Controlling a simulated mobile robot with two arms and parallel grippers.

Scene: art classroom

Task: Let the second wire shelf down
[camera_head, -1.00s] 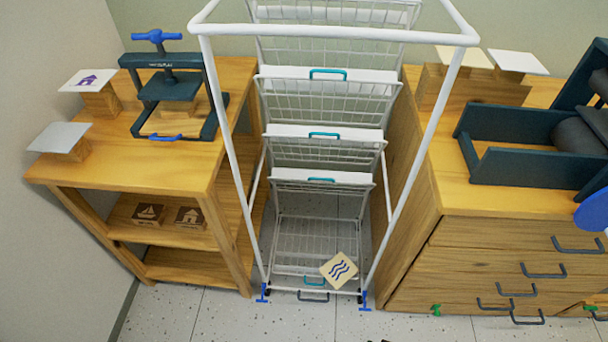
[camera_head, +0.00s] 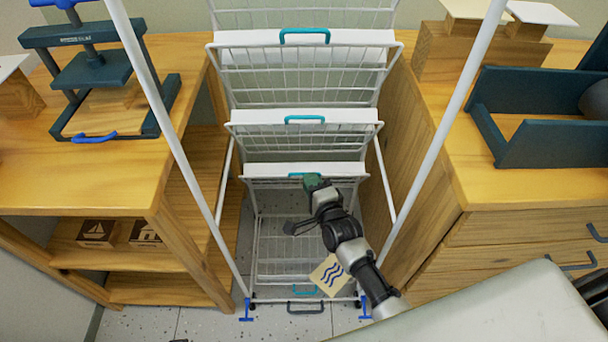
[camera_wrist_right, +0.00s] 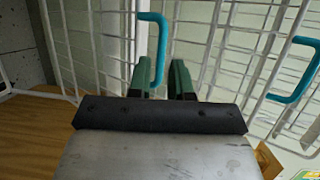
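The white wire rack (camera_head: 387,185) has several wire shelves tilted up, each with a teal handle. The lowest shelf (camera_head: 285,248) lies flat near the floor. The lowest tilted shelf, seemingly the second (camera_head: 265,171), is still up, its handle (camera_head: 298,175) partly hidden by my right gripper (camera_head: 312,182). In the right wrist view, my right gripper's green fingers (camera_wrist_right: 163,78) are apart, and a teal handle (camera_wrist_right: 161,45) reaches down beside the left finger, apparently into the gap. Whether they touch is unclear. My left gripper is out of view.
A wooden shelf unit with a press (camera_head: 95,75) stands left of the rack, and a wooden drawer cabinet (camera_head: 520,215) stands right. Blue feet (camera_head: 246,309) stick out at the base.

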